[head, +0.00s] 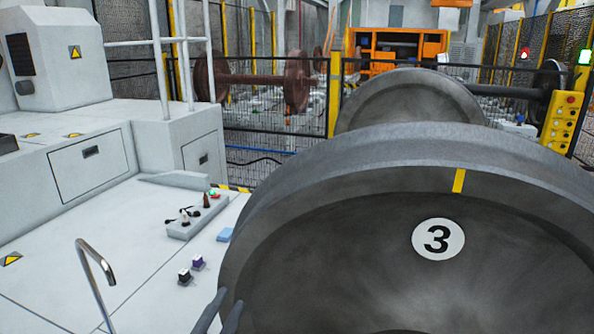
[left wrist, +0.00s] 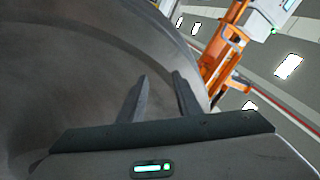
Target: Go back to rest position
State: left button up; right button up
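My left gripper (head: 221,306) shows at the bottom edge of the head view, at the lower left rim of the large grey wheel (head: 350,225) marked 3. In the left wrist view its two fingers (left wrist: 160,80) stand apart with nothing held between them. The wheel (left wrist: 75,65) fills the left side of that view, behind the fingers. I cannot tell whether the fingers touch the wheel. My right gripper is in neither view.
A white bench (head: 130,220) on the left carries a grey control block (head: 197,215), small switches (head: 190,270) and a bent metal tube (head: 93,265). A second wheel (head: 405,97) stands behind. Mesh fencing and a yellow button box (head: 562,122) lie farther back.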

pick_arm(q)
jog(key=s+a+f+n+g+y, duration=0.4)
jog(key=s+a+f+n+y, duration=0.15)
jog(key=f, duration=0.35)
jog(key=s+a+f+n+g+y, duration=0.35)
jog(key=s+a+f+n, duration=0.2)
jog(key=f, duration=0.35)
jog(key=s+d+f+n+g+h, duration=0.1)
jog(key=s+f+g, duration=0.35)
jog(key=s, duration=0.65)
jog(key=s+d+f+n+g+h, duration=0.15)
jog(key=s+f+g, duration=0.35)
jog(key=s, duration=0.5)
notch_tip(320, 180, down, 31)
jog(key=b, duration=0.3)
jog(key=s+a+f+g+y+b, duration=0.1)
jog(key=s+a+f+b, duration=0.2)
jog(key=s+f, duration=1.6)
notch_tip(320, 180, down, 2)
jog(key=shift+f+g, duration=0.25)
jog(key=shift+g, duration=0.15)
